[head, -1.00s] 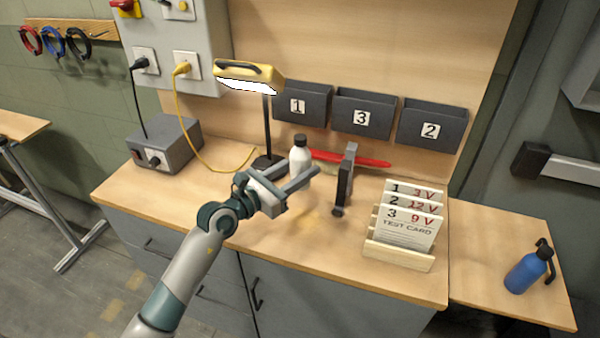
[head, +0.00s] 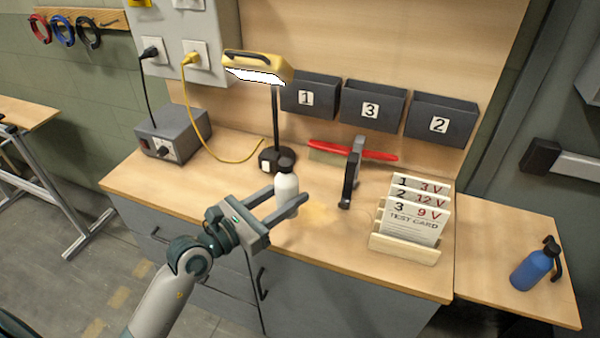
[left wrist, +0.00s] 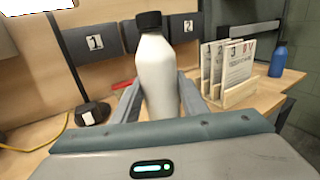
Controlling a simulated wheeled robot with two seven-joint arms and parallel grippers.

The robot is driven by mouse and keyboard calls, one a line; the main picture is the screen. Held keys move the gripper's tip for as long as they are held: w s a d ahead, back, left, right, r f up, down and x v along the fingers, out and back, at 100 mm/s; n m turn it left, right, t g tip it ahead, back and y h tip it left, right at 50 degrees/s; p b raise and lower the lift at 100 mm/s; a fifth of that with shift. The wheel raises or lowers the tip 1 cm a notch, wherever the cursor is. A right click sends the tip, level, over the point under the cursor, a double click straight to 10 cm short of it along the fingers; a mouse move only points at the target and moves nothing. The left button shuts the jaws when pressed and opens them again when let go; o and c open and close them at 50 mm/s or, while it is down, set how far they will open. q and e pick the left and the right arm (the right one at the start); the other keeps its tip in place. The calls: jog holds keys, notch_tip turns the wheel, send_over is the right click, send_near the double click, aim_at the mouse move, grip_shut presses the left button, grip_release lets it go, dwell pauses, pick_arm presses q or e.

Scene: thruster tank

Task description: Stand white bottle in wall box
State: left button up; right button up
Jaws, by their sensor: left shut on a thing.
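A white bottle (head: 286,189) with a black cap is upright between the fingers of my left gripper (head: 284,202). In the left wrist view the bottle (left wrist: 157,75) stands between both fingers, and the gripper (left wrist: 160,105) is shut on it. I cannot tell whether its base touches the bench. Three dark wall boxes hang on the back panel: box 1 (head: 305,98) at left, box 3 (head: 370,111) in the middle, box 2 (head: 439,125) at right. They are up behind the bottle. My right gripper is not in view.
A yellow lamp (head: 258,67) on a black stand overhangs near box 1. A test card rack (head: 404,248) stands at right. A blue bottle (head: 532,270) is on the side table.

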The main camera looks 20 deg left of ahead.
pick_arm(q)
jog(key=s, duration=0.3)
jog(key=s+r, duration=0.1)
jog(key=s, duration=0.1)
jog(key=shift+s+a, duration=0.1)
